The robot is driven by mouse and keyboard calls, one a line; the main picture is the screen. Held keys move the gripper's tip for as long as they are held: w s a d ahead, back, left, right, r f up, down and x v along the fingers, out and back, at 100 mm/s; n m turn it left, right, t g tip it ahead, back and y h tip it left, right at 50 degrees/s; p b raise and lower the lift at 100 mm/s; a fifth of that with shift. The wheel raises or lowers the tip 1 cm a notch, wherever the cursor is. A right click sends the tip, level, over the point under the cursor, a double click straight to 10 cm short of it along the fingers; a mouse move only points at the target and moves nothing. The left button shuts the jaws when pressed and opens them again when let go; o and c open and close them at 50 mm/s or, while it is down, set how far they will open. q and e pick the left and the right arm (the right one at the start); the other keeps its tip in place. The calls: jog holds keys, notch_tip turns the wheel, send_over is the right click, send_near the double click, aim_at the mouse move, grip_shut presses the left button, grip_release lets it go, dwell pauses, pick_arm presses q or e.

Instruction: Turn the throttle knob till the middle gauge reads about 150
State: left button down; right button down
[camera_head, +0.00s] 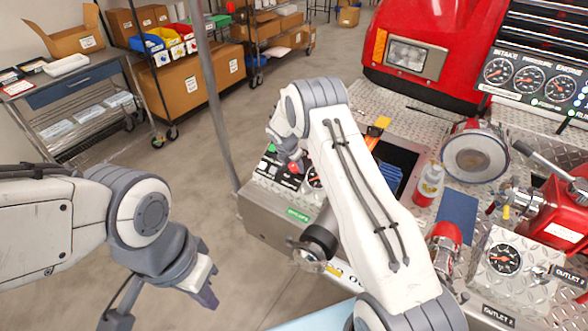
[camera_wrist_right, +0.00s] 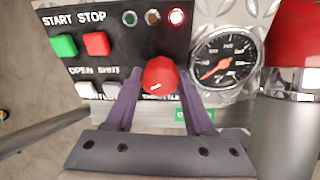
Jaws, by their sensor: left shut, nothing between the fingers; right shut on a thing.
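The throttle knob (camera_wrist_right: 158,76) is a red round knob with a small white mark, on a black control panel in the right wrist view. My right gripper (camera_wrist_right: 160,88) has its purple fingers on either side of the knob and is shut on it. In the head view the knob (camera_head: 293,168) is a small red spot by the right gripper, partly covered by my right arm. The middle gauge (camera_head: 528,79) is a black dial on the red truck's panel; its reading is too small to tell. My left gripper (camera_head: 205,288) is shut and empty above the floor at lower left.
Green START (camera_wrist_right: 64,45) and red STOP (camera_wrist_right: 96,43) buttons lie left of the knob; another gauge (camera_wrist_right: 224,58) lies to its right. A red extinguisher-like bottle (camera_head: 428,185) and a red pump part (camera_head: 562,215) stand on the deck. A thin grey post (camera_head: 212,90) rises behind the left arm.

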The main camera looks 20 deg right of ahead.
jog(key=m+b, duration=0.3)
jog(key=b, duration=0.1)
jog(key=m+t+b, duration=0.1)
jog(key=m+b, duration=0.2)
jog(key=b, duration=0.1)
jog(key=f+m+b, duration=0.1)
jog(key=m+b, duration=0.2)
jog(key=b, duration=0.1)
jog(key=shift+s+m+b, duration=0.1)
jog(key=shift+m+b, duration=0.25)
jog(key=shift+m, duration=0.05)
jog(key=m+b, duration=0.5)
jog(key=b, duration=0.1)
jog(key=m+t+h+b, duration=0.1)
jog(key=m+b, duration=0.4)
jog(key=b, duration=0.2)
jog(key=shift+a+r, duration=0.1)
jog(key=shift+s+r+m+h+b, duration=0.15)
jog(key=shift+m+h+b, duration=0.35)
jog(key=shift+m+b, duration=1.3)
jog(key=shift+m, duration=0.4)
jog(key=shift+c, duration=1.4)
grip_release()
jog(key=shift+r, duration=0.1)
jog(key=shift+r, duration=0.1)
jog(key=p+v, duration=0.1)
jog(key=v, duration=0.9)
jog(key=shift+a, duration=0.2)
